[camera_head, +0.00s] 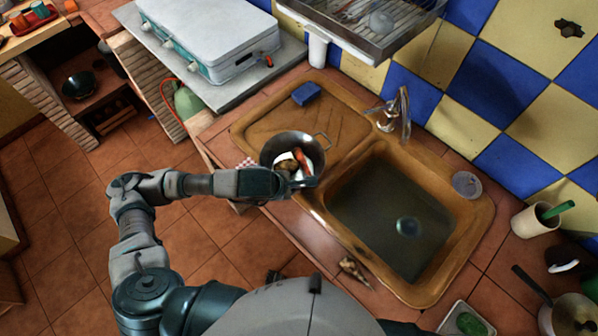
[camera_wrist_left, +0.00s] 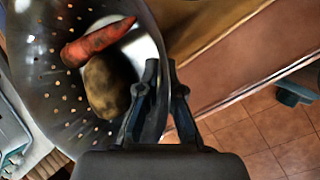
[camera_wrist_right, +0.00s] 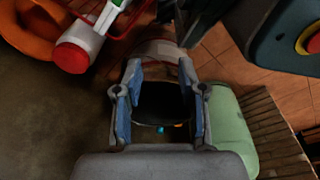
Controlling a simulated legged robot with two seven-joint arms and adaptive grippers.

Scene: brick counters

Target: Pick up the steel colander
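The steel colander (camera_head: 284,145) sits at the front left edge of the sink's drainboard, with a loop handle at its far right. In the left wrist view its perforated wall (camera_wrist_left: 50,60) fills the left side. Inside lie a red-orange carrot-like item (camera_wrist_left: 98,41) and a brown potato (camera_wrist_left: 105,86). My left gripper (camera_head: 305,183) is at the colander's near rim. In the left wrist view its fingers (camera_wrist_left: 161,80) are close together with the rim between them, one inside and one outside. My right gripper (camera_wrist_right: 161,92) is open and empty, outside the head view.
The brown sink (camera_head: 400,225) with its tap (camera_head: 395,110) lies to the right. A blue sponge (camera_head: 306,94) is on the drainboard. A white camping stove (camera_head: 210,35) stands behind left. A garlic-like item (camera_head: 353,270) lies at the counter front. A green gas bottle (camera_head: 188,100) stands lower left.

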